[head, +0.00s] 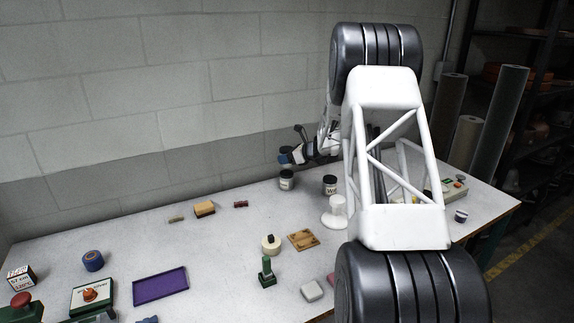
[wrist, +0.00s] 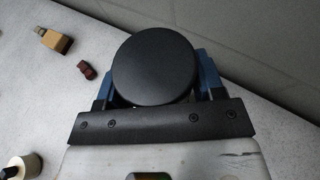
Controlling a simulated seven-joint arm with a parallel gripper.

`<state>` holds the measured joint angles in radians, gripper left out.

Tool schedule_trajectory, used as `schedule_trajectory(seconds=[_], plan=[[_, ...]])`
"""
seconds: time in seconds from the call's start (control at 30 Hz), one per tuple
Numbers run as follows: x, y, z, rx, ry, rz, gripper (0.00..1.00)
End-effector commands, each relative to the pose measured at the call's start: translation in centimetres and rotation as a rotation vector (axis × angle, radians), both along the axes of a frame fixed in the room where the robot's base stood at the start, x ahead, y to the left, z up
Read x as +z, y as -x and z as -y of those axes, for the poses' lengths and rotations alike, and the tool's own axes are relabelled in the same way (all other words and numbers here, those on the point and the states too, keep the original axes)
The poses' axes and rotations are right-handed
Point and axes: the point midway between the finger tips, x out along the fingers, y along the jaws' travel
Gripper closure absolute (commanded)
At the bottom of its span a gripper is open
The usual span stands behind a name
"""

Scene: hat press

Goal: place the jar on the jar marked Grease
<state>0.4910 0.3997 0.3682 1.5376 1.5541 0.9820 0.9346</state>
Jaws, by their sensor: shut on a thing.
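My gripper (head: 286,158) is at the back of the table, its blue fingers shut on a jar. The jar's round black lid (wrist: 155,68) fills the middle of the wrist view, between the blue fingers; in the head view the held jar (head: 286,149) is mostly hidden by the fingers. A white jar with a black lid (head: 286,182) stands upright on the table below the gripper, with a visible gap between. A second black-lidded jar (head: 330,186) stands to its right, its label seeming to start with "W". The label on the first jar is too small to read.
A white stand (head: 335,212) is in front of the second jar. A wooden-topped brush or block (head: 204,208) and a small red piece (head: 241,204) lie to the left. My arm hides part of the right side. The wall is close behind the gripper.

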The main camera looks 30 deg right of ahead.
Motion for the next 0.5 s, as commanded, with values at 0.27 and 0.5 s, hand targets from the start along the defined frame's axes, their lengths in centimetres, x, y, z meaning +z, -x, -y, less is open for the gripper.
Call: schedule_trajectory(seconds=[0.27,0.5], plan=[[-0.1,0.0,0.0,0.0,0.0,0.0,0.71],[-2.3,0.0,0.0,0.001,0.0,-0.001,0.71]])
